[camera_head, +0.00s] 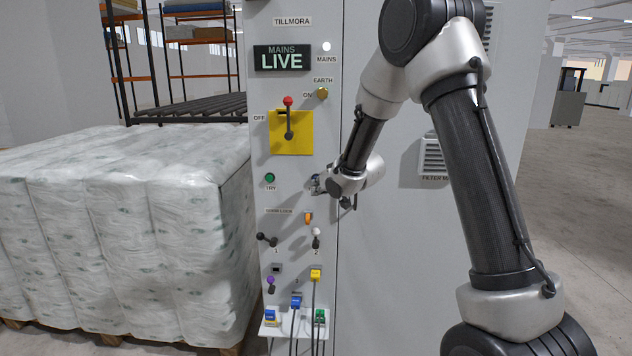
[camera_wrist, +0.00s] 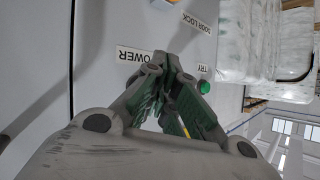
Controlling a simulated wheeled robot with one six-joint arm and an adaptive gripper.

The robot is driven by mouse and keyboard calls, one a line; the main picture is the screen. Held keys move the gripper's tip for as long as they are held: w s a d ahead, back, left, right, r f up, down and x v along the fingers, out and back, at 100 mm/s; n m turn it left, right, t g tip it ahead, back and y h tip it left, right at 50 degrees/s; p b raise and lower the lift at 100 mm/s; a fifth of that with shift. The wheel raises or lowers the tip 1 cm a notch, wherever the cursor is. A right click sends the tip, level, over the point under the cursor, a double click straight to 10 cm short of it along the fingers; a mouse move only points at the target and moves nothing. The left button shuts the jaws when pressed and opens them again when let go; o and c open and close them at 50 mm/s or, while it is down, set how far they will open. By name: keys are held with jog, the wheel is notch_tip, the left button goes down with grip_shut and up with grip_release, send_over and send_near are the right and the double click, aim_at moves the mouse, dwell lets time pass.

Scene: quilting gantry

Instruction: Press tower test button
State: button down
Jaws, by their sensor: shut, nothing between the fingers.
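The cabinet (camera_head: 360,250) is a tall light-grey panel. My gripper (camera_head: 315,184) is shut and empty at its front, right of the green button over the TRY label. In the wrist view the shut green-padded fingers (camera_wrist: 172,62) point at the panel, their tips close to it; I cannot tell whether they touch. A white label (camera_wrist: 134,55) ending in "OWER" is beside the tips, its first letter hidden by a finger. No button shows at this label; the fingers cover that spot. The green TRY button (camera_wrist: 204,86) is to the right of the fingers.
Above are the MAINS LIVE sign (camera_head: 282,58) and a red-knobbed lever (camera_head: 288,118) on a yellow plate. Small levers, an orange part (camera_head: 308,217) and plugs with cables (camera_head: 315,275) are below. Wrapped bales (camera_head: 110,230) stand close on the left.

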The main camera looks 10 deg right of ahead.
jog(key=shift+s, duration=0.25)
jog(key=shift+a, duration=0.1)
jog(key=s, duration=0.1)
jog(key=s+a, duration=0.1)
jog(key=s, duration=0.2)
jog(key=shift+s+a, duration=0.25)
jog(key=shift+s, duration=0.1)
dwell(0.6)
